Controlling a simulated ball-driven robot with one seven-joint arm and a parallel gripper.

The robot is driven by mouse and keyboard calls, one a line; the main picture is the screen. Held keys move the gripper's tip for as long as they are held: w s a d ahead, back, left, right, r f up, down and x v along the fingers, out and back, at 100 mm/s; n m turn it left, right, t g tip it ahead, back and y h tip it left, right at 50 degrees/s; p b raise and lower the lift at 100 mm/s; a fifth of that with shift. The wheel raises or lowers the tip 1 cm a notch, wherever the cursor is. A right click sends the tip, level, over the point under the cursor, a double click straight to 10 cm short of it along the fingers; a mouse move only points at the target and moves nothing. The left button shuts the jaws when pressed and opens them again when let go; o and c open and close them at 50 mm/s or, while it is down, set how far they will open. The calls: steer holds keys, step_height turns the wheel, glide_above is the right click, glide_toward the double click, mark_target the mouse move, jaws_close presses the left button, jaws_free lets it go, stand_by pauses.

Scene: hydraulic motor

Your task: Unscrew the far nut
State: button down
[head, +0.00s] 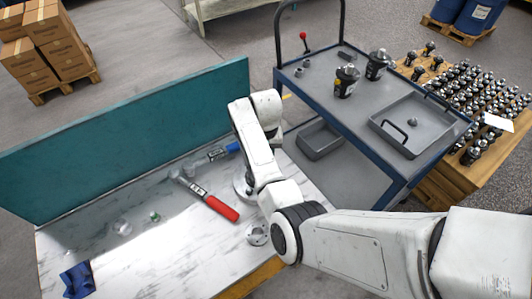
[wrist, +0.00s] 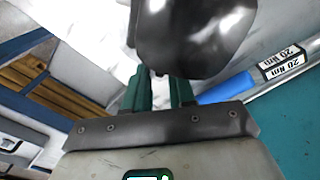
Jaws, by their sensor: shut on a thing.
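My gripper (wrist: 160,82) shows in the wrist view with two green fingers reaching under a dark, glossy rounded motor body (wrist: 195,35). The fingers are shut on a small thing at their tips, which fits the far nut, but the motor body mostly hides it. In the head view my own arm covers the gripper and most of the motor. Only a metal rim (head: 241,188) shows beside the arm there.
The marble bench (head: 170,255) has a teal back panel (head: 130,130). A cart (head: 330,110) with motors stands right.

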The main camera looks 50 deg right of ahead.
steer(key=c, duration=1.2)
jaws_free()
steer(key=m, duration=1)
